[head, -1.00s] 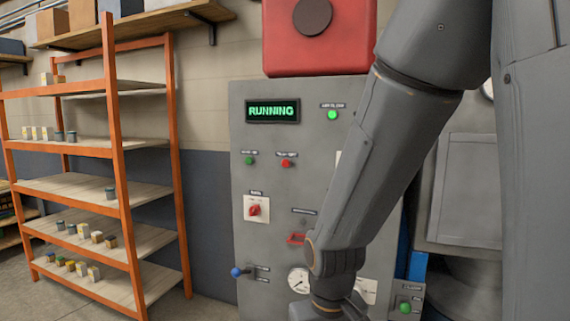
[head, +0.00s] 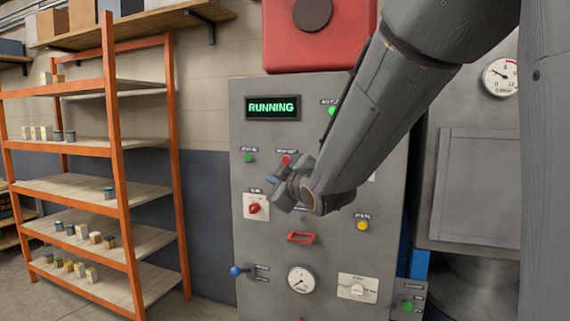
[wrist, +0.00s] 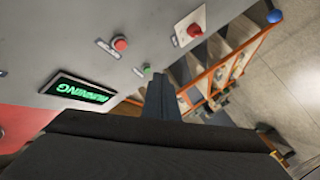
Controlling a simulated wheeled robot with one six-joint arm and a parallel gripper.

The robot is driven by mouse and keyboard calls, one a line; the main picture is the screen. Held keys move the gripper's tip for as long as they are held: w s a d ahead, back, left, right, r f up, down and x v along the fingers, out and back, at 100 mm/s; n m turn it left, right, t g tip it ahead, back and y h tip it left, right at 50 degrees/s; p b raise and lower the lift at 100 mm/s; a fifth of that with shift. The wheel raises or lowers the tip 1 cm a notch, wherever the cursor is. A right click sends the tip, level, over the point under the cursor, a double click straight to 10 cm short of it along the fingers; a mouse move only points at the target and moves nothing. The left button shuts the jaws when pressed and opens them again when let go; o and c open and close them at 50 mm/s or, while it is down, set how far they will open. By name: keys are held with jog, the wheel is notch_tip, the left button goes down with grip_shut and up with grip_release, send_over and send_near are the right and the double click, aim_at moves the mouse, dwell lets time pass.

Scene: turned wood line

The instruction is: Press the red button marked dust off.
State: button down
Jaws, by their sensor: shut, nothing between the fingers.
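The red button (head: 286,159) sits on the grey control panel (head: 310,270), under a small label too small to read here. A green button (head: 248,158) is to its left. The wrist view also shows the red button (wrist: 120,43) and the green button (wrist: 147,70). My gripper (head: 280,174) is shut and empty, just below the red button in the head view. In the wrist view its fingers (wrist: 161,88) point near the green button, with the red button to their upper left. I cannot tell whether it touches the panel. The display (head: 272,107) reads RUNNING in green.
A red rotary switch (head: 254,208), red handle (head: 301,238), yellow button (head: 362,225), gauge (head: 300,280) and blue-knobbed lever (head: 236,271) are on the panel. A red box (head: 350,50) is above. Orange shelving (head: 118,150) stands left.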

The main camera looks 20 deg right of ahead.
aim_at(286, 162)
jog(key=r, duration=0.1)
jog(key=r+n+t, duration=0.1)
jog(key=shift+w+a+r+y, duration=0.2)
jog(key=shift+a+r+y, duration=0.1)
jog(key=shift+y, duration=0.1)
jog(key=shift+w+d, duration=0.1)
jog(key=w+d+p, duration=0.1)
jog(key=w+d, duration=0.4)
jog(key=w, duration=0.2)
jog(key=shift+w+d, duration=0.1)
dwell(2.1)
jog(key=shift+w+d, duration=0.2)
jog(key=shift+w, duration=0.05)
jog(key=shift+w+d, duration=0.2)
jog(key=shift+w, duration=0.05)
dwell(0.8)
dwell(0.4)
jog(key=shift+s+a+f+b, duration=0.1)
jog(key=shift+s+a+b, duration=0.2)
jog(key=shift+s+a, duration=0.25)
